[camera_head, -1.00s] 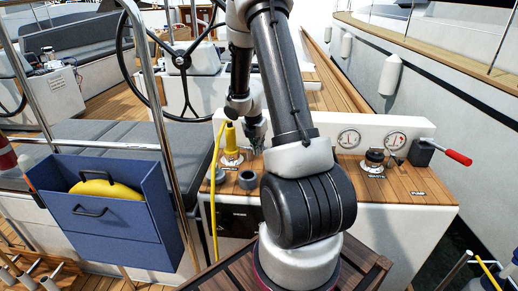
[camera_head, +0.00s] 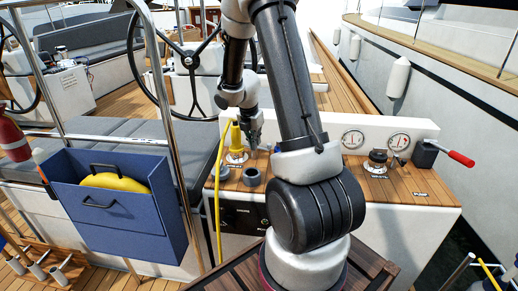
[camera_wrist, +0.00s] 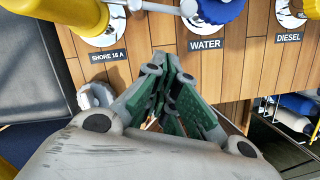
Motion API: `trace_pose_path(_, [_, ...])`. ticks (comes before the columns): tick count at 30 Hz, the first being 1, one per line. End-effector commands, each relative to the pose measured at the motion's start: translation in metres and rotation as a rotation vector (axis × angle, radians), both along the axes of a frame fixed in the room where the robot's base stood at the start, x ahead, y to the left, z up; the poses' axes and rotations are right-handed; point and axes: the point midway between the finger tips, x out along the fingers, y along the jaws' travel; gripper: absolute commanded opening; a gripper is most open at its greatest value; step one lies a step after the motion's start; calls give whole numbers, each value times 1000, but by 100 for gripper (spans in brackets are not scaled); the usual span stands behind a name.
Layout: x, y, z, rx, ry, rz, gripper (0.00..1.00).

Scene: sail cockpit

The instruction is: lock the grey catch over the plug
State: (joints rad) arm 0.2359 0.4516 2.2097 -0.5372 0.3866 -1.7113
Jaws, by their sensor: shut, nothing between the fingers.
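The yellow plug (camera_head: 236,136) stands upright on the wooden console, with a yellow cable hanging down the front. My gripper (camera_head: 255,145) is just right of the plug, pointing down. In the wrist view my gripper (camera_wrist: 170,62) is shut and empty, below the bar and apart from it.
A blue cap (camera_wrist: 222,10) by the "WATER" label is close right of the bar. Two grey round fittings (camera_head: 251,178) sit in front of the plug. A black switch (camera_head: 377,160) and red-handled lever (camera_head: 460,158) are farther right. A blue bin (camera_head: 118,225) hangs left.

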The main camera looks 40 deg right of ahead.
Motion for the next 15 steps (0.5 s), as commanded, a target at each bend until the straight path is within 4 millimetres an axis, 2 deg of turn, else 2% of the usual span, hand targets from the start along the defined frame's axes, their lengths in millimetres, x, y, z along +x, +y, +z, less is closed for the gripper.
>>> trace_pose_path(1, [0,2,12,0,-6,-1,0])
trace_pose_path(6, [-3,9,40,0,-3,2,0])
trace_pose_path(10, [-5,12,53,0,-1,0,0])
trace_pose_path(15, [-6,13,59,1,-1,0,0])
